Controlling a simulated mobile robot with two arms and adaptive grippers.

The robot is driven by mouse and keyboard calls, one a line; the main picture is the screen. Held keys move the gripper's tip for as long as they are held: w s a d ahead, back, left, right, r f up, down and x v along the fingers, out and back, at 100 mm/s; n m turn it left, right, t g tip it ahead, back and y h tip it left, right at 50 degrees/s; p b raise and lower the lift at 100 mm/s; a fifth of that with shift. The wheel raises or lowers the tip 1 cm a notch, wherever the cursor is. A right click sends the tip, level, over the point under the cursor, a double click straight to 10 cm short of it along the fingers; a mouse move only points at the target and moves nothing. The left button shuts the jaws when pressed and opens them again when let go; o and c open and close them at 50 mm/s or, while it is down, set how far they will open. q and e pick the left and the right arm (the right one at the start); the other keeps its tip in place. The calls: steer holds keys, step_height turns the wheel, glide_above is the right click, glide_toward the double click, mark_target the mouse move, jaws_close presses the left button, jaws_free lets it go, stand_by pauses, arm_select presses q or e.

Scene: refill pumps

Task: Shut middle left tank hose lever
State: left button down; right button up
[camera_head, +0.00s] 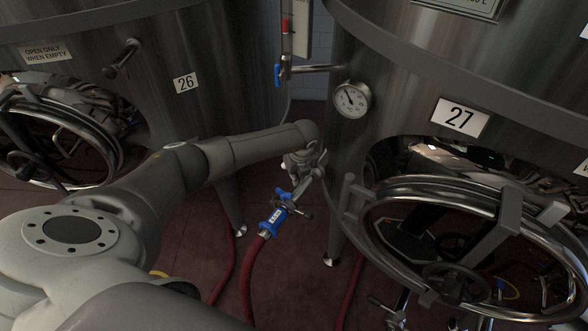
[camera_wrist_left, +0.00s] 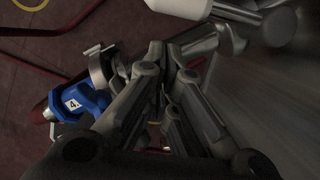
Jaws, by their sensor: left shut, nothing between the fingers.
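A blue hose coupling (camera_head: 271,221) with a white label sits at the end of a red hose, low between tanks 26 and 27. A dark handle (camera_head: 303,212) sticks out beside it. My left gripper (camera_head: 303,165) is just above the coupling, shut and empty, partly hidden by my wrist. In the left wrist view the closed fingers (camera_wrist_left: 170,75) fill the middle, with the blue coupling (camera_wrist_left: 84,101) and a metal fitting (camera_wrist_left: 101,66) to their left. I cannot tell whether the fingers touch the valve. The hose lever's exact position is unclear. My right gripper is not in view.
Tank 27 (camera_head: 405,100) stands close on the right, with a round hatch (camera_head: 365,222) and a gauge (camera_head: 351,100). A small blue lever (camera_head: 277,75) is on its upper pipe. Tank 26 (camera_head: 215,60) stands left. Red hoses (camera_head: 250,280) run over the red floor.

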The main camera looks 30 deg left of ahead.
arm_select(q)
steer(key=shift+w+a, duration=0.25)
steer(key=shift+a, duration=0.05)
steer(key=shift+w+a, duration=0.3)
steer(key=shift+a, duration=0.15)
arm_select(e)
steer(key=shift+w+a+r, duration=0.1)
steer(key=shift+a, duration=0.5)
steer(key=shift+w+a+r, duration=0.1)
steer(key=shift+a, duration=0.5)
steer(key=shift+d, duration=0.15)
arm_select(q)
steer(key=shift+a+m+b, duration=0.3)
steer(key=shift+a+m, duration=0.05)
steer(key=shift+m, duration=0.05)
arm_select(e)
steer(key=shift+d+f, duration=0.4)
